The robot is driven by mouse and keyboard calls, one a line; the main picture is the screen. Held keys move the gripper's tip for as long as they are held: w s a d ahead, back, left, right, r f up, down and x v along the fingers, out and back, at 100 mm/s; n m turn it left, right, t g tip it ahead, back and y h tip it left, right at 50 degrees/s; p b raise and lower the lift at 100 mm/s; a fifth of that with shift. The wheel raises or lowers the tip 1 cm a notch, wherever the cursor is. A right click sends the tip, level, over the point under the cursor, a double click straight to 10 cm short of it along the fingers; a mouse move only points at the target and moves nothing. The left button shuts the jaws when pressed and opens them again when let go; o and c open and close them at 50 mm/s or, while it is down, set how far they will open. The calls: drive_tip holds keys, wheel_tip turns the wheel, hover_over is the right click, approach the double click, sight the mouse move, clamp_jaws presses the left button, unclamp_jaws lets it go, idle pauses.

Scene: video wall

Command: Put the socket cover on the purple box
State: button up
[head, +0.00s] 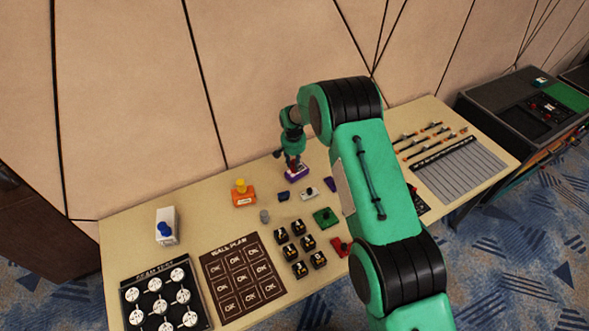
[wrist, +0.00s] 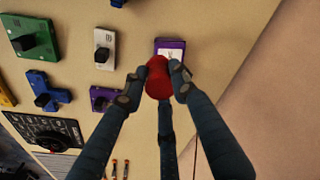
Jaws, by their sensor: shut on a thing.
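My gripper (head: 292,161) is shut on a red socket cover (wrist: 158,78), with its fingers around the cover's sides. The purple box (head: 297,175) stands near the back edge of the table, directly below the gripper. In the wrist view the purple box (wrist: 171,45) shows its label just beyond the cover, which hides its near part. The cover is at or just above the box top; I cannot tell whether they touch.
An orange box (head: 244,200) with a yellow cap stands to the left, and a white box (head: 167,232) with a blue cap farther left. A grey cap (head: 264,216), a green block (head: 325,216) and several black blocks stand in front.

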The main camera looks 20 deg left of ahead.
sight(294, 168)
drive_tip(key=shift+f, duration=1.75)
drive_tip(key=shift+f, duration=0.15)
drive_tip(key=o, duration=0.9)
drive_tip(key=shift+s+r, duration=0.2)
drive_tip(key=shift+r, duration=1.85)
drive_tip(key=shift+s+r, duration=0.25)
drive_tip(key=shift+r, duration=1.8)
drive_tip(key=shift+s+r, duration=0.2)
drive_tip(key=shift+r, duration=1.85)
